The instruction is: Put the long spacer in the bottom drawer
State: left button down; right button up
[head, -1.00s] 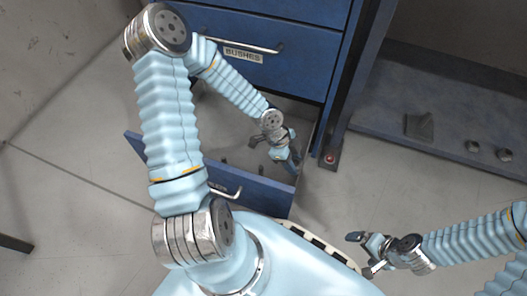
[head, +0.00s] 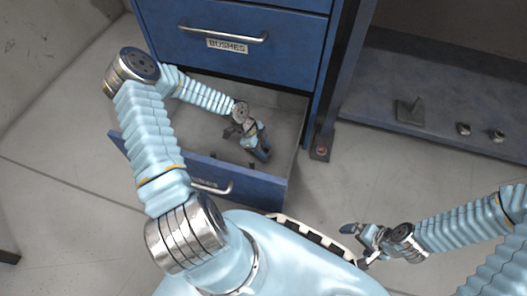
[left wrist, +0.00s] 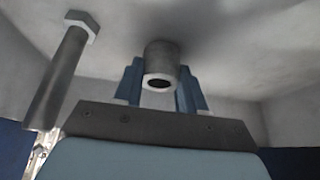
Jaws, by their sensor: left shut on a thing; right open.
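The bottom drawer (head: 272,190) is pulled open, below a closed drawer labelled BUSHES. My left gripper (head: 261,152) reaches down into it near its right side. In the left wrist view the left gripper (left wrist: 161,80) is shut on a grey hollow cylinder, the long spacer (left wrist: 161,60), held between the two blue fingers with its open end toward the camera. I cannot tell whether the spacer touches the drawer floor. In the head view the spacer is hidden by the gripper. My right gripper (head: 359,246) is open and empty above the floor, right of the drawer.
A hex-headed bolt (left wrist: 62,78) shows left of the spacer in the wrist view. Small dark parts (head: 215,154) are in the drawer near its front. The closed BUSHES drawer (head: 235,65) is above. A shelf (head: 440,110) at right holds a bracket (head: 410,110) and two nuts.

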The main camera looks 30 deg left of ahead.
pick_arm(q)
jog(key=shift+f, duration=0.15)
jog(key=shift+f, duration=0.15)
jog(key=c, duration=0.6)
grip_release()
jog(key=shift+c, duration=0.2)
jog(key=shift+a+r, duration=0.15)
jog(key=shift+r, duration=0.3)
jog(key=p+v, duration=0.3)
jog(key=v, duration=0.8)
jog(key=shift+p, duration=0.35)
jog(key=shift+r, duration=0.15)
